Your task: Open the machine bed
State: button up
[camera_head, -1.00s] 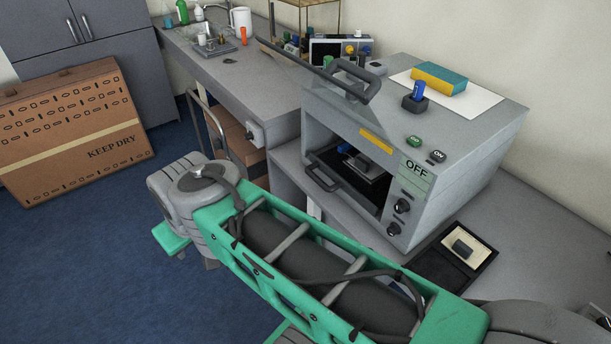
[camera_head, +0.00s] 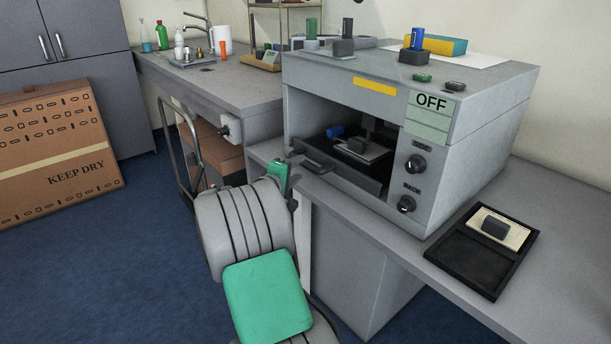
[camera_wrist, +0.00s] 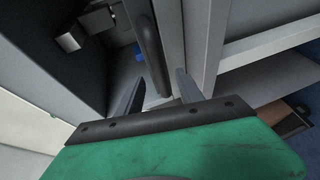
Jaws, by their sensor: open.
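The grey machine (camera_head: 470,150) stands on the bench with its front opening uncovered and an OFF label beside it. Its dark machine bed (camera_head: 345,178) lies low in the opening, with a dark loop handle (camera_head: 318,166) at its front. A dark block and a blue piece sit inside on the bed. My gripper (camera_head: 293,160) is at the left front of the bed, close to the handle. In the wrist view my gripper (camera_wrist: 157,90) is open, and the dark handle (camera_wrist: 150,45) reaches down between its fingers. I cannot tell whether they touch.
Two knobs (camera_head: 408,204) are on the machine's front right. A black tray (camera_head: 465,262) with a small dark block lies on the bench at the right. A cardboard box (camera_head: 60,150) stands at the left.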

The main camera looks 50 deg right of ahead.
aim_at(303, 165)
jog(key=x, duration=0.5)
jog(key=shift+f+b, duration=0.15)
jog(key=shift+b, duration=0.2)
jog(key=shift+w+d, duration=0.1)
jog(key=shift+d, duration=0.4)
jog(key=shift+c, duration=0.4)
grip_shut()
